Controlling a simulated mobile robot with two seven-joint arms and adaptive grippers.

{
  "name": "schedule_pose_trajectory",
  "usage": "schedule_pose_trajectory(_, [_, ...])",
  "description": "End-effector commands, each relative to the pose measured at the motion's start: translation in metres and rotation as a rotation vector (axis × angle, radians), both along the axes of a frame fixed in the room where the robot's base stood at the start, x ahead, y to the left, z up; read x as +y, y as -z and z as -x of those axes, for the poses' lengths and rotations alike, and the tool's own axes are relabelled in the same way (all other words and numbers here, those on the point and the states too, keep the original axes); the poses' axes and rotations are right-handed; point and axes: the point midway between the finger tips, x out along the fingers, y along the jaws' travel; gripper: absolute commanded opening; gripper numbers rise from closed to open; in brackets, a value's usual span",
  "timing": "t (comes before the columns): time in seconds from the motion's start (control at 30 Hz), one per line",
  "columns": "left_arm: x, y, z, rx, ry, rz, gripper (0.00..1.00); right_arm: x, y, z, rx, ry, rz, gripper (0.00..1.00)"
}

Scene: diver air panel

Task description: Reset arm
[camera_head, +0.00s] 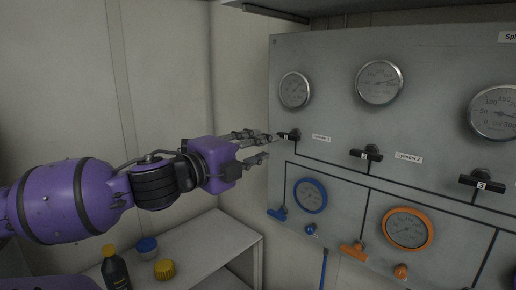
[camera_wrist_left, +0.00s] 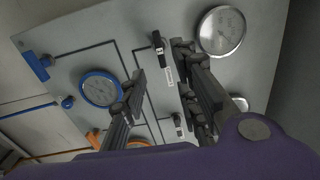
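My left gripper (camera_head: 268,147) reaches in from the left toward the grey air panel (camera_head: 330,140). Its fingers are apart and hold nothing. The black valve handle marked 1 (camera_head: 289,135), beside the "Cylinder 1" label (camera_head: 321,138), is just past the upper fingertips. In the left wrist view the gripper (camera_wrist_left: 160,68) shows spread fingers, and the handle (camera_wrist_left: 158,42) is ahead of them, nearer the right-hand fingers. I cannot tell whether a finger touches it. Handles 2 (camera_head: 366,154) and 3 (camera_head: 482,182) are farther right. My right gripper is not in view.
Silver gauges (camera_head: 295,90) line the panel's top. A blue gauge (camera_head: 310,195) and an orange gauge (camera_head: 407,229) sit lower, with coloured handles and knobs. A bench (camera_head: 215,238) below holds a dark bottle (camera_head: 115,270), a blue-capped jar (camera_head: 147,246) and a yellow-capped jar (camera_head: 164,269).

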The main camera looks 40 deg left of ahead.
Motion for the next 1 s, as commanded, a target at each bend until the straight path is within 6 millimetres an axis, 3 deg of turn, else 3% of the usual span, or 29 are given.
schedule_pose_trajectory(0.37, [-0.001, 0.0, 0.0, -0.001, 0.005, 0.014, 0.28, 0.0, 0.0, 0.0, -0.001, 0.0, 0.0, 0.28])
schedule_pose_trajectory(0.47, [0.019, 0.018, -0.004, 0.023, -0.024, 0.059, 0.28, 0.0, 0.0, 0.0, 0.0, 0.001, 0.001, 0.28])
schedule_pose_trajectory(0.57, [0.055, 0.062, 0.0, 0.072, -0.09, 0.146, 0.28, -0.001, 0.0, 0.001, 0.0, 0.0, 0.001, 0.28])
schedule_pose_trajectory(0.7, [0.105, 0.154, 0.023, 0.166, -0.209, 0.308, 0.28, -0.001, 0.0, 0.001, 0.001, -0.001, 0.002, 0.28])
schedule_pose_trajectory(0.8, [0.126, 0.225, 0.048, 0.233, -0.288, 0.428, 0.28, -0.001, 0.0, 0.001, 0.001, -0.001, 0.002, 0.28])
schedule_pose_trajectory(0.9, [0.134, 0.295, 0.077, 0.301, -0.361, 0.544, 0.28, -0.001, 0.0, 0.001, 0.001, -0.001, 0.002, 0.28])
schedule_pose_trajectory(1.0, [0.127, 0.365, 0.11, 0.368, -0.428, 0.664, 0.28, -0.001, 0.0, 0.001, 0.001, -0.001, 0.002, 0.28])
